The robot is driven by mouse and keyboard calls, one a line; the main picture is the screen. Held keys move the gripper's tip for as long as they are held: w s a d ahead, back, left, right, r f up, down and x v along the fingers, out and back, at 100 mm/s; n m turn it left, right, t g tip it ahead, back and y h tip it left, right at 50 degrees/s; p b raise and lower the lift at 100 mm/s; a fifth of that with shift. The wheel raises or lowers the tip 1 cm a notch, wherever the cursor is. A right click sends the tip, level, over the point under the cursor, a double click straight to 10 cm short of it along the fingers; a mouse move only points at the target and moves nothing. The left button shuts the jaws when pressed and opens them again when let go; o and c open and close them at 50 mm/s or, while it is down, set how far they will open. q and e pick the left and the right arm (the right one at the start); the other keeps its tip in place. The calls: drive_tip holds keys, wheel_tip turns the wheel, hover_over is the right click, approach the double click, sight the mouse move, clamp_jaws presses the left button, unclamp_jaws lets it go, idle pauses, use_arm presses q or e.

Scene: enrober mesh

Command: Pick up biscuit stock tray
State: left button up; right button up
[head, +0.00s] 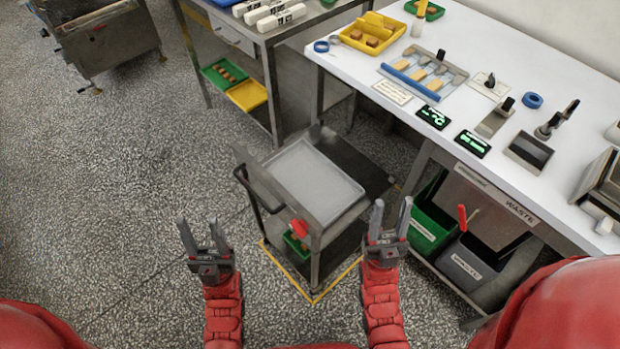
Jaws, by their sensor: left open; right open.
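Several trays could be the biscuit stock tray, and I cannot tell which one it is. A green tray (208,72) with brown pieces lies on the lower shelf of the bench at the upper middle. A small green tray (303,256) with brown pieces is low in the trolley, partly hidden. A yellow tray (352,43) with brown pieces stands on the white table. My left gripper (199,226) is open and empty, left of the trolley. My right gripper (391,212) is open and empty, at the trolley's right. Neither touches a tray.
The trolley (268,183) has a pale tray (318,180) on top and a black handle (245,180); yellow floor lines run around it. A yellow tray (247,95) sits beside the bench's green one. Bins (472,265) stand under the white table (560,110). Floor at left is clear.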

drive_tip(key=w+d+f+m+g+h+b, duration=0.3)
drive_tip(key=w+d+f+m+g+h, duration=0.2)
drive_tip(key=w+d+f+g+h, duration=0.45)
drive_tip(key=w+d+f+m+g+h+b, duration=0.35)
drive_tip(key=w+d+f+m+h, duration=0.2)
drive_tip(key=w, duration=0.75)
drive_tip(key=n+g+y+b, duration=0.6)
drive_tip(key=n+g+y, duration=0.4)
drive_tip(key=y, duration=0.4)
approach(336, 166)
drive_tip(key=shift+w+a+f+n+t+p, duration=0.2)
drive_tip(key=shift+w+a+f+n, duration=0.15)
drive_tip(key=shift+w+f, duration=0.2)
drive_tip(key=shift+w+a+f+n+t+p, duration=0.2)
drive_tip(key=shift+w+a+f, duration=0.25)
drive_tip(key=shift+f, duration=0.2)
drive_tip(key=shift+w+a+f, duration=0.15)
drive_tip(key=shift+w+a, duration=0.1)
drive_tip(key=shift+w, duration=0.25)
drive_tip(key=x, duration=0.4)
